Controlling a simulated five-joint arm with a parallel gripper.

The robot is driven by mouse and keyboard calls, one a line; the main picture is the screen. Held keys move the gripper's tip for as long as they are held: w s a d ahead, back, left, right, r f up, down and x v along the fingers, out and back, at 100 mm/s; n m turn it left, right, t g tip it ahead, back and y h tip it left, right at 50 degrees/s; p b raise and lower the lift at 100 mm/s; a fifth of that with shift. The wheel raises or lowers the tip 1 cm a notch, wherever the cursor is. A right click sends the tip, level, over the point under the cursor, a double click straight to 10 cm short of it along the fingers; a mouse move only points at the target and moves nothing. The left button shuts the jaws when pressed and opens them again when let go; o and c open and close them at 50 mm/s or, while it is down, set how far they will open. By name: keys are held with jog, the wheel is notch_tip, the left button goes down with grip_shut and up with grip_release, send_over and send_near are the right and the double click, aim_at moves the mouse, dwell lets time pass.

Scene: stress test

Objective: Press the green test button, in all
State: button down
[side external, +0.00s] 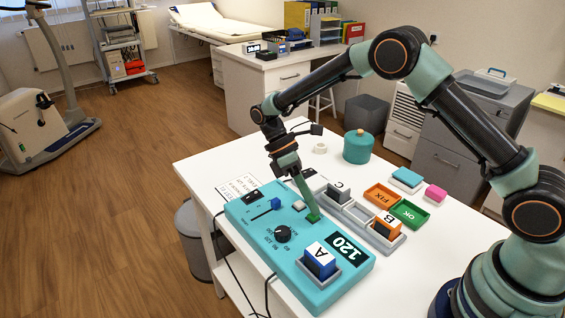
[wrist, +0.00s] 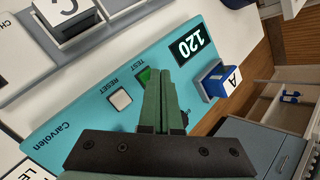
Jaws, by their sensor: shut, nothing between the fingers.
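The teal test device (side external: 258,232) lies on the white table, with its 120 display (side external: 347,249) lit. The green test button (side external: 313,218) is on its right side, and it shows in the wrist view (wrist: 144,76) below the word TEST, partly hidden by a finger. A pale reset button (wrist: 120,100) sits beside it. My gripper (side external: 311,211) is shut and empty, pointing down with its tips at the green button. In the wrist view the tips (wrist: 161,72) overlap the button's edge. I cannot tell whether they touch it or whether it is pressed down.
Block A (side external: 320,260) stands in a holder on the device, near a black knob (side external: 283,234) and blue slider (side external: 276,204). A grey tray (side external: 358,213) with blocks C and B lies close by. Orange FIX (side external: 381,196) and green OK (side external: 409,213) trays are beyond.

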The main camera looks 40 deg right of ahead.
aim_at(310, 214)
jog(key=shift+f, duration=0.55)
dwell(0.7)
jog(key=shift+r, duration=0.9)
jog(key=shift+r, duration=0.1)
jog(key=shift+r, duration=2.45)
jog(key=shift+r, duration=0.15)
jog(key=s+d+r+m+t, duration=0.3)
jog(key=s+r+m+t, duration=0.1)
jog(key=r+m+t, duration=0.1)
jog(key=s+d+r+m+t+y, duration=0.1)
jog(key=s+d+r+m+t, duration=0.3)
jog(key=s+r+m+t, duration=0.1)
notch_tip(310, 214, up, 2)
jog(key=m+t, duration=0.1)
jog(key=t, duration=0.1)
jog(key=shift+r+t, duration=0.2)
jog(key=shift+t, duration=0.2)
